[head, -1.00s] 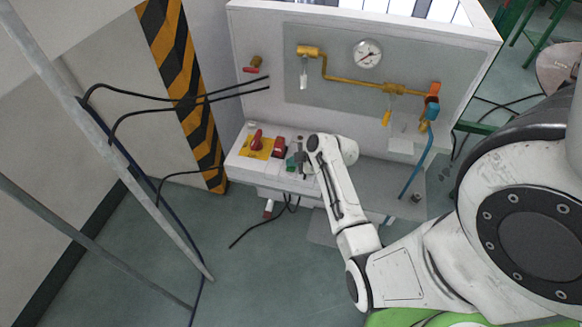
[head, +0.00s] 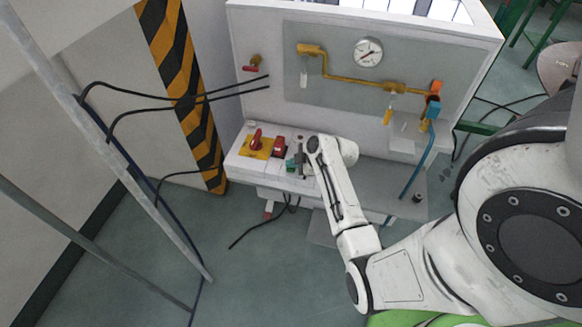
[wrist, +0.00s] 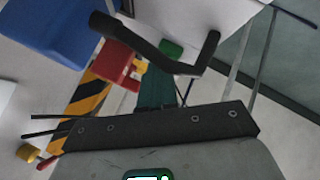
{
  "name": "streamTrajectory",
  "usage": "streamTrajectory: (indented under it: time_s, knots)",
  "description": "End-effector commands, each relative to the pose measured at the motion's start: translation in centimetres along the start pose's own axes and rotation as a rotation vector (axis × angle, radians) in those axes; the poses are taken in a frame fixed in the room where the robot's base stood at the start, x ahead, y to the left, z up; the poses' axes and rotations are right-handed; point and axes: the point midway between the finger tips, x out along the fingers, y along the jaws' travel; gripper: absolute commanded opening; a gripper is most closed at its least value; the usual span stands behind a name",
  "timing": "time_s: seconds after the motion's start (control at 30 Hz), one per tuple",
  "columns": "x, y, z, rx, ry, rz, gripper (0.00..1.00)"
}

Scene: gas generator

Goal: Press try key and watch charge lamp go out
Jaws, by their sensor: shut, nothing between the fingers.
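The generator's white control shelf (head: 240,163) carries a red rotary switch (head: 256,142) on a yellow plate, a red switch block (head: 279,147) and a green part (head: 291,164). My gripper (head: 301,161) is shut and empty, pointing down at the shelf's right end, close beside the green part. In the wrist view a red block (wrist: 117,64) and a small green piece (wrist: 171,49) show beyond a dark bent bar (wrist: 165,60). I cannot tell which part is the try key, whether it is touched, or whether a charge lamp is lit.
A panel behind carries a gauge (head: 368,52), yellow piping (head: 352,80) and an orange-and-blue valve (head: 433,107) with a blue hose (head: 418,165). Black cables (head: 175,99) run left past a striped post (head: 170,60). A blue surface (wrist: 60,30) fills the wrist view's upper left.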

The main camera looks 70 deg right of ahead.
Motion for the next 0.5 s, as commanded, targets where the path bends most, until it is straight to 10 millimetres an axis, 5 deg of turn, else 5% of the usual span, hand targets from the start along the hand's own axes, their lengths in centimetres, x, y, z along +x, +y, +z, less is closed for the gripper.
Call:
streamTrajectory:
  time_s: [0.5]
  knots:
    - [-0.73, 0.45, -0.49, 0.001, -0.001, -0.002, 0.00]
